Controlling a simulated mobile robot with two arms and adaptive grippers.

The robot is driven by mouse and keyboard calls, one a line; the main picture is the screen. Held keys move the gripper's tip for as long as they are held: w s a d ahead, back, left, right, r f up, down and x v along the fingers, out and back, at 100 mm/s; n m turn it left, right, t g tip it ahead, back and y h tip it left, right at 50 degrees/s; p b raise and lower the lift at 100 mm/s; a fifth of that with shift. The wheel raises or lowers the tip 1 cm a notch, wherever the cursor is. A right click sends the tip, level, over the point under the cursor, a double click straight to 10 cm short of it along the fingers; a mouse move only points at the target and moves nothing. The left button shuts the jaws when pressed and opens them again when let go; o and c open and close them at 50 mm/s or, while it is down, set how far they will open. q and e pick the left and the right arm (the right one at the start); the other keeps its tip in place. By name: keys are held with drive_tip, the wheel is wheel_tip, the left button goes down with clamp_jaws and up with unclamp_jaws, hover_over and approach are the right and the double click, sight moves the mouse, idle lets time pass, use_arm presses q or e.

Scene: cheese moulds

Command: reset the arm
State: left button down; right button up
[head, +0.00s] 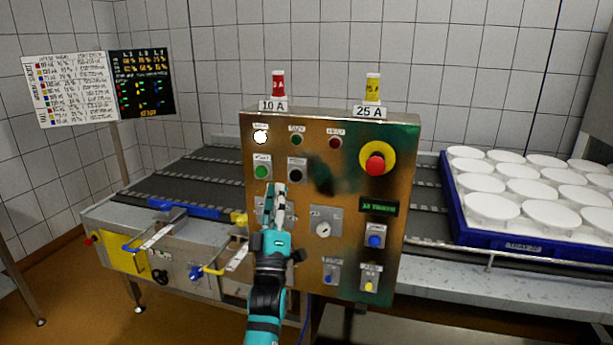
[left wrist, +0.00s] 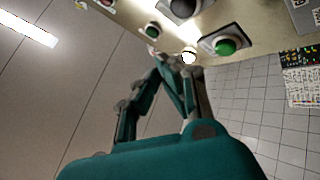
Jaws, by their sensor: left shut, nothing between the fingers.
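My left gripper (head: 274,191) is in front of the control panel (head: 408,170), just below the green button (head: 261,172) and the black button (head: 297,175). Its fingers are together with nothing between them; they also show in the left wrist view (left wrist: 173,60). The teal arm rises from the bottom of the head view and hides part of the panel's lower left. In the left wrist view, the green button (left wrist: 226,46) and a lit white lamp (left wrist: 189,57) are beyond the fingertips. I cannot tell whether the fingers touch the panel. My right gripper is not in view.
A red emergency stop (head: 375,165), a dial (head: 323,230) and a blue button (head: 376,241) are on the panel. A conveyor (head: 190,185) runs behind it. A blue tray (head: 448,212) of white moulds stands right. A chart board (head: 70,90) stands left.

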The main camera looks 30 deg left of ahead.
use_arm(q)
drive_tip(key=s+d+f+m+g+h, duration=0.2)
drive_tip(key=d+f+m+g+h, duration=0.15)
drive_tip(key=f, duration=0.35)
drive_tip(key=s+d+f+m+g+h, duration=0.1)
drive_tip(key=d+f+m+g+h, duration=0.1)
drive_tip(key=f+m, duration=0.35)
drive_tip(key=s+d+f+m+g+h, duration=0.2)
drive_tip(key=f+g+h, duration=0.1)
drive_tip(key=f, duration=0.5)
drive_tip(key=s+d+f+m+g+h, duration=0.1)
drive_tip(key=s+d+f+m+g, duration=0.3)
drive_tip(key=s, duration=0.5)
drive_tip(key=s+d+f+m+g+h, duration=0.1)
drive_tip(key=s+d+f+g, duration=0.1)
drive_tip(key=s+f+g, duration=0.5)
drive_tip(key=s+d+f+m+g+h, duration=0.1)
drive_tip(key=s+d+f+m, duration=0.25)
drive_tip(key=s, duration=0.75)
wheel_tip(320, 180, down, 26)
drive_tip(key=s+g, duration=0.2)
drive_tip(key=s+a+f, duration=0.2)
drive_tip(key=s+f, duration=1.4)
drive_tip(key=f, duration=0.1)
drive_tip(key=shift+s+a+f+g, duration=0.15)
drive_tip(key=shift+s+a+g, duration=0.1)
drive_tip(key=shift+a+g, duration=0.15)
